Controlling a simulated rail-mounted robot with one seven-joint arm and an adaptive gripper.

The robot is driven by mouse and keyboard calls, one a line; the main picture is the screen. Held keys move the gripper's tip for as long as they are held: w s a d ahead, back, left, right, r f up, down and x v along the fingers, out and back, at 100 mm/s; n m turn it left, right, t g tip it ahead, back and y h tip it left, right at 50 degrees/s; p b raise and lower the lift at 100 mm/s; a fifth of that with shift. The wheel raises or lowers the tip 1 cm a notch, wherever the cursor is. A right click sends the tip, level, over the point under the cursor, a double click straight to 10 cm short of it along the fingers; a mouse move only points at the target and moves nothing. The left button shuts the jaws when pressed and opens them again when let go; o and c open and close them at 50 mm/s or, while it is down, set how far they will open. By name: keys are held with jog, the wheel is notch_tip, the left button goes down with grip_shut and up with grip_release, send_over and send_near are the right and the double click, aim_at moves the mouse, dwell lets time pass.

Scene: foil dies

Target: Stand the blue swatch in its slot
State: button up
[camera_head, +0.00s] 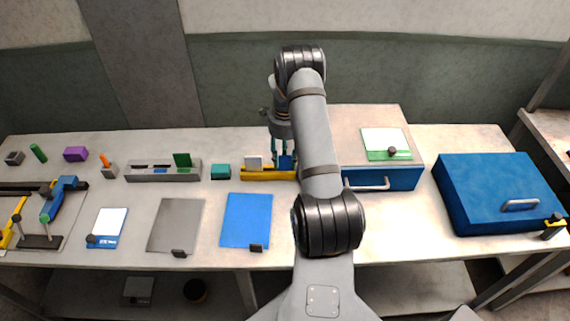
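A small blue swatch (286,162) shows upright at the yellow rack (262,174), near the rack's right end. A pale swatch (254,162) stands at the rack's left. My gripper (284,154) points down right over the blue swatch, with its fingers at the swatch's top. The fingers are small and partly hidden by my arm, so I cannot tell if they are shut on it. The grey slotted block (140,177) is left of the rack. A green swatch (182,160) stands in its right part, and dark slots show to the left.
A teal block (221,172) sits between the slotted block and the rack. A blue-fronted drawer box (400,180) stands right of my arm, and a blue case (495,190) farther right. Blue (246,218) and grey (176,222) sheets lie in front. An orange-topped piece (108,167) stands left.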

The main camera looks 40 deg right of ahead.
jog(key=shift+c, duration=0.6)
jog(key=c, duration=0.8)
grip_shut()
